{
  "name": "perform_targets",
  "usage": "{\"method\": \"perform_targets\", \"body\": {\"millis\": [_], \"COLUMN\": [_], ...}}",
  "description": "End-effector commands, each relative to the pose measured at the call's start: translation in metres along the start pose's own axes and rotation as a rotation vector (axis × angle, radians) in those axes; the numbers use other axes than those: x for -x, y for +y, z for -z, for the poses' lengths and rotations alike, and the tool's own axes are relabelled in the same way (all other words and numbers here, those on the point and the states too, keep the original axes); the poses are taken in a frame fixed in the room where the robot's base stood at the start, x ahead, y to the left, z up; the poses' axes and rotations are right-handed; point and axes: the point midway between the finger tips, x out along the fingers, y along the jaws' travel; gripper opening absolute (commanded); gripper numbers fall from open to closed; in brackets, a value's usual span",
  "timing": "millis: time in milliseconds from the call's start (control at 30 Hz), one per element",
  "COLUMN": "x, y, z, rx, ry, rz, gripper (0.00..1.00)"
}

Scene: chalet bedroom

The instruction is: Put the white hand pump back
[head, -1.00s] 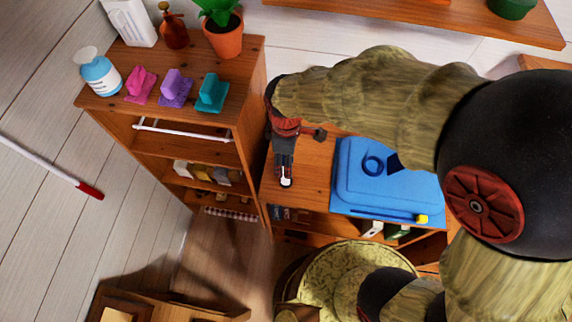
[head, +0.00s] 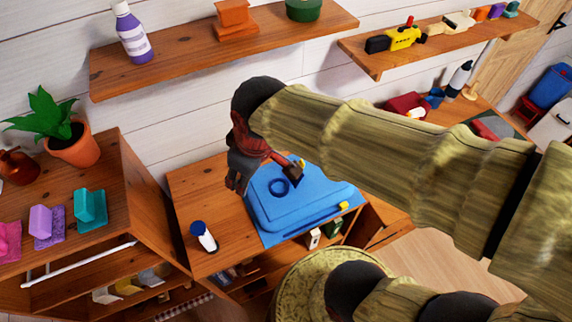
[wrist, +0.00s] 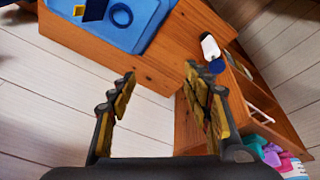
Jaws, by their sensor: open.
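A small white cylinder with a dark blue end (head: 203,237), which I take to be the white hand pump, is on the wooden cabinet top (head: 195,190), near its left front. It also shows in the wrist view (wrist: 210,47), beyond my right finger. I cannot tell whether it stands or lies. My gripper (head: 236,184) is above the cabinet top, to the right of and behind the cylinder in the head view, beside a blue tray (head: 315,212). In the wrist view my gripper (wrist: 160,88) has its fingers wide apart with nothing between them.
A blue ring (head: 279,187) lies on the tray. A taller shelf unit (head: 130,205) at left carries a potted plant (head: 72,145) and coloured blocks. Wall shelves (head: 220,50) hang behind. A dark and white bottle (head: 458,80) stands on the far right worktop.

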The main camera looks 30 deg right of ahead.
Motion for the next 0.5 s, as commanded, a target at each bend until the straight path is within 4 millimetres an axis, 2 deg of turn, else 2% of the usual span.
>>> {"method": "perform_targets", "body": {"millis": [33,100,200,333,500], "x": [0.018,0.035,0.051,0.061,0.062], "y": [0.013,0.023,0.032,0.036,0.036], "z": [-0.015,-0.034,-0.054,-0.067,-0.07], "rx": [-0.117,-0.262,-0.415,-0.516,-0.538], "ry": [0.039,0.079,0.125,0.159,0.163], "rz": [-0.031,-0.062,-0.092,-0.112,-0.114], "gripper": [0.49,0.49,0.49,0.49,0.49]}}
